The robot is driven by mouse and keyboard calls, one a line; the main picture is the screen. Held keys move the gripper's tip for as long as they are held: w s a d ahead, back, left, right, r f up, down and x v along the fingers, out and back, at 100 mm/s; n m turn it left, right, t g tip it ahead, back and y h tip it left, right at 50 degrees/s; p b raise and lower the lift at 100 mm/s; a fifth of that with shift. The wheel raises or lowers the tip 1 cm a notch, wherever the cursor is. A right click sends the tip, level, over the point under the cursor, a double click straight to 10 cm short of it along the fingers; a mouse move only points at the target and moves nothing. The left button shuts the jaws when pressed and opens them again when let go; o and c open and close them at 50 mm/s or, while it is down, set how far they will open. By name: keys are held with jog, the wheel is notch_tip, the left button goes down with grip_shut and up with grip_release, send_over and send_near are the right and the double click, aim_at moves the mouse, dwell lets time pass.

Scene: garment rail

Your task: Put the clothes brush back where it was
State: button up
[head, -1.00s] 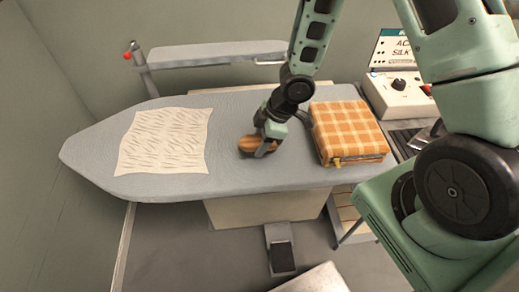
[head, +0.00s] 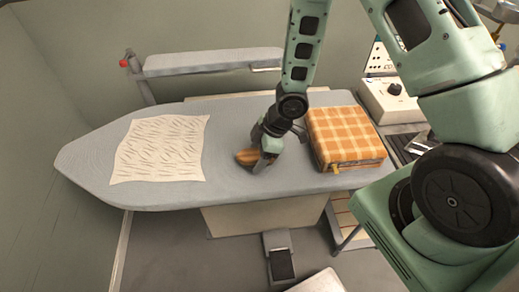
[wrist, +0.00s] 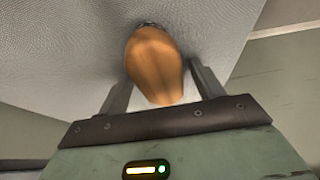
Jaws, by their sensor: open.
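The clothes brush (head: 245,157), with a brown wooden back, lies on the grey ironing board (head: 225,185) between the cream cloth and the checked cloth. My gripper (head: 262,165) is down at the board, right at the brush, and hides part of it in the head view. In the wrist view the brush (wrist: 155,65) sits between the two fingers of my gripper (wrist: 160,85), which stand apart on either side of it. A dark edge shows at the brush's far end. I cannot tell whether a finger touches it.
A cream wrinkled cloth (head: 160,148) lies flat on the board's left. An orange checked folded cloth (head: 345,137) sits close right of my gripper. A narrow sleeve board (head: 205,62) stands behind. A white control box (head: 392,100) is at the right. A pedal (head: 282,263) is on the floor.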

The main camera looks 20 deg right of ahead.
notch_tip(320, 180, up, 17)
jog(key=s+d+m+h+p, duration=0.2)
jog(key=h+p, duration=0.1)
jog(key=p, duration=0.2)
jog(key=s+a+r+m, duration=0.1)
jog(key=s+a+r, duration=0.1)
jog(key=s+r, duration=0.2)
jog(key=s+a+r+m+g, duration=0.1)
jog(key=s+a+r+m, duration=0.1)
jog(key=s+r, duration=0.3)
jog(key=s+a+r+m, duration=0.1)
jog(key=s+a+r, duration=0.3)
jog(key=s, duration=0.5)
jog(key=shift+a+r+m+h, duration=0.2)
jog(key=shift+a+m+h, duration=0.05)
jog(key=shift+m+h, duration=0.15)
